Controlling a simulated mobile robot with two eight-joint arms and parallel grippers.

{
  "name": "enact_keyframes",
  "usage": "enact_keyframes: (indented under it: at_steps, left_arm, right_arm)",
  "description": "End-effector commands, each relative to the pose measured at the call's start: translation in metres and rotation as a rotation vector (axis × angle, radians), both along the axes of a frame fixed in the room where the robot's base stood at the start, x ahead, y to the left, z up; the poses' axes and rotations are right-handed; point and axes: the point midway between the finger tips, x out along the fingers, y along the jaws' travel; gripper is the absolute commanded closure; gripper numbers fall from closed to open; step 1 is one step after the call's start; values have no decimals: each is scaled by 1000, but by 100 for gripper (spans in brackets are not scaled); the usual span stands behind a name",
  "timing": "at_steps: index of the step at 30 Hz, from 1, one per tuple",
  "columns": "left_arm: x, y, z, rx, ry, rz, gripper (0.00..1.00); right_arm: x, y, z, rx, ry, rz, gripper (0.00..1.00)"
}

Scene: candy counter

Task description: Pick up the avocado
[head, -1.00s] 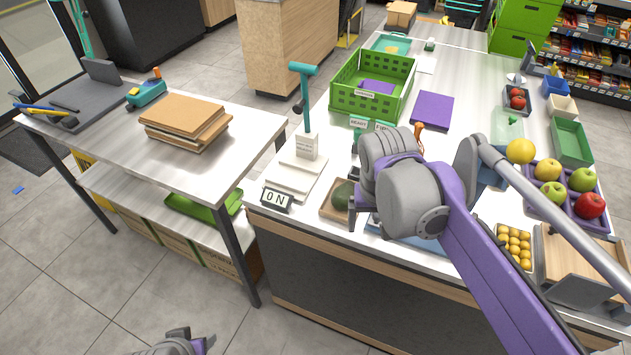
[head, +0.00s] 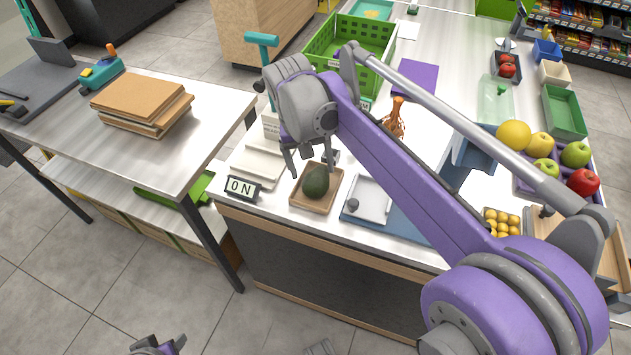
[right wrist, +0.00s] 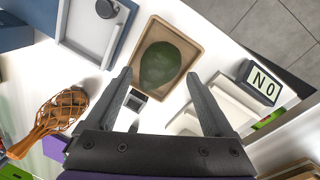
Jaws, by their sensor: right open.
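The dark green avocado (head: 316,182) lies in a shallow brown tray (head: 330,203) near the front edge of the counter. In the right wrist view the avocado (right wrist: 160,64) sits in the tray (right wrist: 191,48) ahead of the fingers. My right gripper (head: 298,173) is open and empty, above and slightly left of the tray in the head view. In the right wrist view its fingers (right wrist: 158,95) are spread wide, with the avocado beyond the gap between them. Part of my left gripper (head: 160,345) shows at the bottom edge of the head view; its jaws are unclear.
A scale (head: 256,165) with an ON sign (head: 241,187) stands left of the tray. A blue board with a white tray (head: 370,199) lies to its right. A wooden whisk-like tool (right wrist: 55,115), a green crate (head: 385,72) and fruit (head: 513,135) are also on the counter.

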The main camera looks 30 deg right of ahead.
Motion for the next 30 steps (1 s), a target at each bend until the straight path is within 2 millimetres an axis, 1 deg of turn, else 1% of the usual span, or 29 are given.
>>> enact_keyframes:
  at_steps: [5, 9, 12, 15, 21, 22, 23, 27, 28, 30]
  left_arm:
    - [0, 0, -2, 0, 1, 0, 50]
    - [-1, 0, -5, 0, 2, 0, 50]
    - [-1, 0, -7, 0, 2, 0, 50]
    - [-1, 0, -7, 0, 2, 0, 50]
    - [-1, 0, -7, 0, 2, 0, 50]
    - [-1, 0, -7, 0, 2, 0, 50]
    - [-1, 0, -7, 0, 2, 0, 50]
    - [-1, 0, -7, 0, 2, 0, 50]
    - [-1, 0, -7, 0, 2, 0, 50]
    - [-1, 0, -7, 0, 2, 0, 50]
  right_arm:
    - [-1, -2, -15, 0, 0, 0, 13]
    - [-2, -3, -37, 0, 0, 0, 13]
    - [-3, -5, -50, 0, 0, 0, 13]
    - [-4, -6, -55, 0, 0, 0, 13]
    - [-4, -6, -56, 0, 0, 1, 13]
    - [-4, -6, -56, 0, 0, 1, 15]
    - [-4, -6, -56, 0, 0, 1, 20]
    - [-4, -6, -56, 0, 0, 1, 45]
    - [-4, -6, -56, 0, 0, 1, 49]
    - [-4, -6, -56, 0, 0, 1, 49]
